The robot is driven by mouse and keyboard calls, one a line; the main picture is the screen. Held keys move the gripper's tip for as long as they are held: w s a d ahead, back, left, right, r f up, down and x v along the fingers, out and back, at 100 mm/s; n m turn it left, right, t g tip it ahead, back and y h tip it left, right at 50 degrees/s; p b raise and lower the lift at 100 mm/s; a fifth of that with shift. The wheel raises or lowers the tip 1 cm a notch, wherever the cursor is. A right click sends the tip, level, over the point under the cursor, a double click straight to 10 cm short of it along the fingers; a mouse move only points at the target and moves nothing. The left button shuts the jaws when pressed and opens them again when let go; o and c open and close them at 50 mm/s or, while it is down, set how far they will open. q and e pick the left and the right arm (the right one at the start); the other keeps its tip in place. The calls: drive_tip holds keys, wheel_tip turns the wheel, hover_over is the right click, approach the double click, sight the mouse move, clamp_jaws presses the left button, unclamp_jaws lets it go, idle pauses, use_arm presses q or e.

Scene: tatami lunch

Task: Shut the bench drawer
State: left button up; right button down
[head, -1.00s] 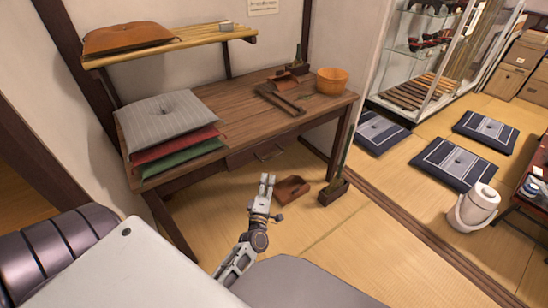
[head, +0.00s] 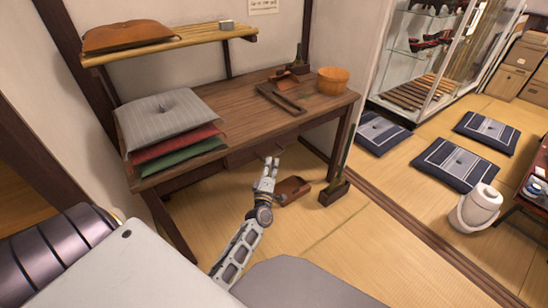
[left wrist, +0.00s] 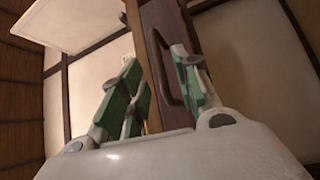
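The wooden bench (head: 235,105) stands against the wall. Its drawer (head: 240,157) is under the front edge of the top, partly hidden behind my left gripper; how far out it stands is hard to tell. My left gripper (head: 269,166) is just in front of the drawer, by its dark handle. In the left wrist view the green-padded fingers (left wrist: 160,85) are spread apart, with the brown drawer front and its dark handle (left wrist: 160,65) showing beyond and between them. Nothing is held, and contact cannot be told. My right gripper is out of view.
Stacked cushions (head: 170,118), a wooden frame (head: 281,98) and a round wooden tub (head: 333,80) are on the bench. A brown dustpan-like tray (head: 293,189) and a planter (head: 333,193) stand on the floor near the gripper.

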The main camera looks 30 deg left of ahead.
sight(274, 156)
use_arm(q)
drive_tip(key=shift+b+x, duration=0.45)
drive_tip(key=shift+x, duration=2.25)
drive_tip(key=shift+w+a, duration=0.1)
drive_tip(key=shift+w, duration=0.05)
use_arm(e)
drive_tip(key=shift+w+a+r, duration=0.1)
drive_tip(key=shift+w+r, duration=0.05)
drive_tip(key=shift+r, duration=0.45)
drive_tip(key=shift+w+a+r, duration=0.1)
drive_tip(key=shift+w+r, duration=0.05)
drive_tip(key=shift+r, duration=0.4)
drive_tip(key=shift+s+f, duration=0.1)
use_arm(q)
drive_tip(key=shift+c, duration=0.6)
clamp_jaws()
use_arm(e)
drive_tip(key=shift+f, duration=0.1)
